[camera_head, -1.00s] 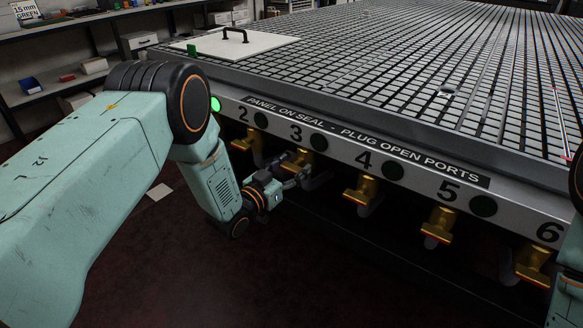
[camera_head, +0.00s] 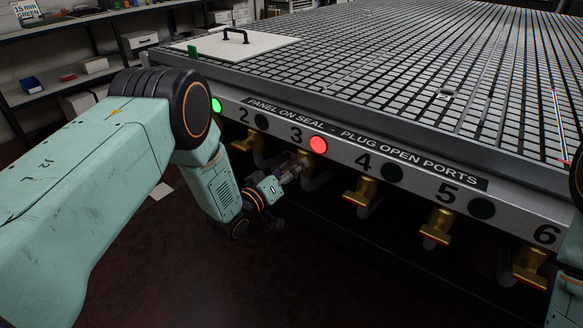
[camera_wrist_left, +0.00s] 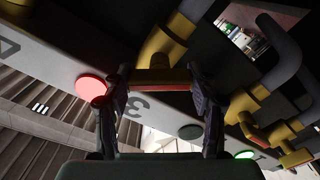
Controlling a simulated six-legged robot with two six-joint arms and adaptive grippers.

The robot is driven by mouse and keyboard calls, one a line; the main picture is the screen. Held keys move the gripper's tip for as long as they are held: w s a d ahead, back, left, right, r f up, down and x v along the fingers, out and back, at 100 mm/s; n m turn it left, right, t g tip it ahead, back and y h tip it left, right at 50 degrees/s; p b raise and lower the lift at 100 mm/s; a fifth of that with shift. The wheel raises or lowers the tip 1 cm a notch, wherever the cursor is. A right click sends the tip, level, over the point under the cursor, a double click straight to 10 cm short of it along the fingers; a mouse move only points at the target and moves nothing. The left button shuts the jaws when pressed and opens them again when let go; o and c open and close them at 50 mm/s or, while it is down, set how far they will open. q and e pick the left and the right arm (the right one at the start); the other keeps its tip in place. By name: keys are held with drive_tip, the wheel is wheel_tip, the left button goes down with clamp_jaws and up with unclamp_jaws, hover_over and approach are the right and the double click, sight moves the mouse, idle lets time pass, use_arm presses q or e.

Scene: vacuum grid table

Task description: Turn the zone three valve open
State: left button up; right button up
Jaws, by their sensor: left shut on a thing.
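The zone three valve (camera_head: 304,158) is a brass body under the number 3 on the table's front rail. My left gripper (camera_head: 289,173) is at this valve and partly hides it in the head view. In the left wrist view, the valve's yellow handle with a red edge (camera_wrist_left: 160,79) spans between the two dark fingers of my left gripper (camera_wrist_left: 162,92), which is shut on it. The round lamp right of the 3 is lit red (camera_head: 318,144); it also shows in the left wrist view (camera_wrist_left: 91,89). My right gripper is out of view.
Brass valves for zones two (camera_head: 248,143), four (camera_head: 362,192), five (camera_head: 438,226) and six (camera_head: 530,263) hang along the same rail (camera_head: 415,180). A lamp at the left end glows green (camera_head: 216,105). The lamps by 2, 4 and 5 are dark. A white panel (camera_head: 235,46) lies on the table's grid top.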

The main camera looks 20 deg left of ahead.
use_arm(q)
drive_tip(key=n, duration=0.5)
drive_tip(key=shift+a+f+n, duration=0.1)
drive_tip(key=shift+n, duration=0.2)
drive_tip(key=n, duration=0.5)
drive_tip(key=shift+f, duration=0.1)
idle(0.3)
drive_tip(key=o, duration=1.2)
drive_tip(key=shift+c, duration=0.2)
drive_tip(key=v, duration=1.2)
drive_tip(key=shift+w, duration=0.1)
